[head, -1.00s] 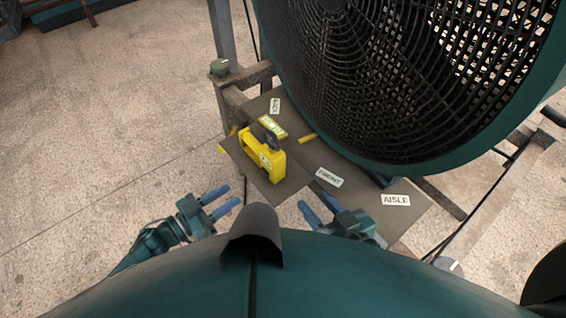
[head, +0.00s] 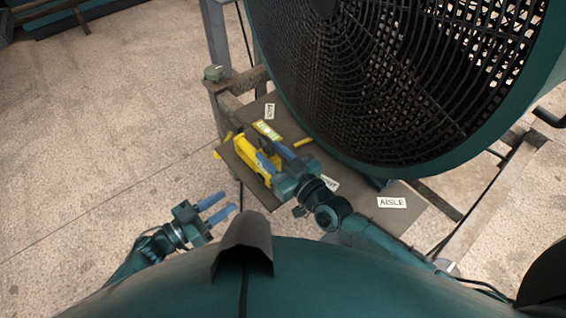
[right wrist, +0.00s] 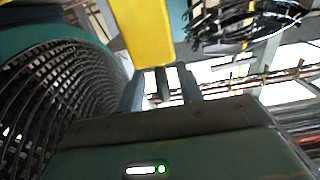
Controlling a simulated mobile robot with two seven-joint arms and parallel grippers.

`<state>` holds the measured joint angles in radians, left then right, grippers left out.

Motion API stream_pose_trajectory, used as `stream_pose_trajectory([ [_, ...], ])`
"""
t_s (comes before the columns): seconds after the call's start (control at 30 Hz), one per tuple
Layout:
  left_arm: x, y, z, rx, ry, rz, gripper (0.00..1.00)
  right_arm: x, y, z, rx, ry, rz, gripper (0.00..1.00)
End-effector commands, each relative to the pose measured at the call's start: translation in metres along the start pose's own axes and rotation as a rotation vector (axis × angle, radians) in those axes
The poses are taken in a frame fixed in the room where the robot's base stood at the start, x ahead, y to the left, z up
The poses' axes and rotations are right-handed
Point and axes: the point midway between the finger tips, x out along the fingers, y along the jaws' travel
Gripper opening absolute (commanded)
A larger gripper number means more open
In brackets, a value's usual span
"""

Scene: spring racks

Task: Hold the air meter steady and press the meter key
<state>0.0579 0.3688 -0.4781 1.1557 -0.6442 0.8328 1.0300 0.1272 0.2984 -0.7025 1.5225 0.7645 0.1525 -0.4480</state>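The yellow air meter (head: 247,154) stands on the brown board (head: 262,196) in the head view, partly hidden by my right gripper. Its yellow body (right wrist: 140,30) also shows in the right wrist view, close beyond the fingers. My right gripper (head: 269,150) is at the meter's right side with its blue fingers apart. I cannot tell whether they touch it. My left gripper (head: 228,203) is open and empty, in front of the board and apart from the meter. I cannot make out the meter key.
A large caged fan (head: 400,80) rises right behind the board. A metal post (head: 216,40) stands at the back left. The floor at left is clear.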

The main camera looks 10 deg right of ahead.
Motion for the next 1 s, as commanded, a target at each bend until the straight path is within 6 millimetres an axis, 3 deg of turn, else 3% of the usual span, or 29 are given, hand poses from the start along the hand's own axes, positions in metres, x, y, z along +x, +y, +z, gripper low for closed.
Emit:
stream_pose_trajectory([
  [0.2,0.0,0.0,0.0,0.0,0.0,0.0,0.36,0.026,0.0,-0.001,0.0,0.001,0.0,0.36],
  [0.57,0.0,0.0,0.0,0.0,0.0,0.0,0.36,0.032,-0.001,0.0,0.001,0.001,-0.001,0.36],
  [1.0,0.0,0.0,0.0,0.0,0.0,0.0,0.36,0.032,-0.001,0.0,0.001,0.0,-0.001,0.02],
])
